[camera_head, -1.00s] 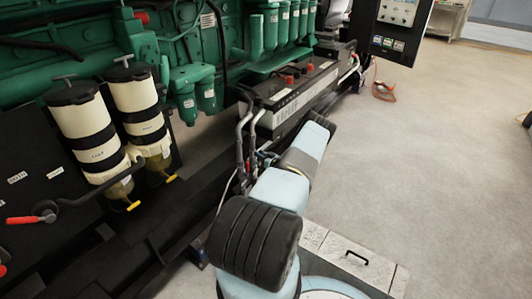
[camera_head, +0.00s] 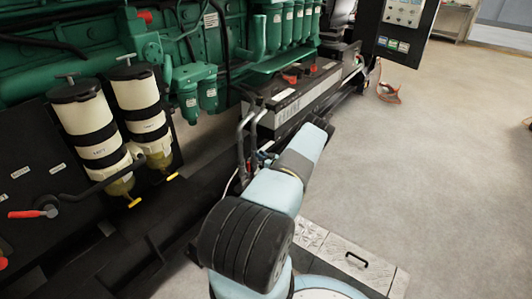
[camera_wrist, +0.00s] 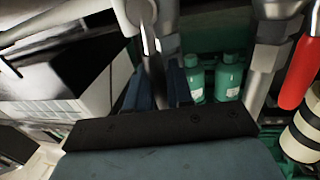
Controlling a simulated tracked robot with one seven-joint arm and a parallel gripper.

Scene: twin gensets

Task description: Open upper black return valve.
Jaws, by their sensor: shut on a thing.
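My gripper (camera_wrist: 158,82) shows in the wrist view with its dark blue fingers close together around a dark, narrow lever (camera_wrist: 151,58). This looks like the handle of the upper black return valve. The lever runs up from between the fingers toward grey metal fittings at the top of the view, and its lower end is hidden by the fingers and the black gripper body. In the head view my gripper and this valve are hidden beyond my arm, near the grey hoses (camera_head: 243,140).
A red-handled valve lever (camera_wrist: 298,72) hangs close on the right in the wrist view. Green canisters (camera_wrist: 228,78) stand behind the fingers. A battery box (camera_head: 300,90) lies beside the hoses. Fuel filters (camera_head: 85,120) and a red lever (camera_head: 30,214) are at left.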

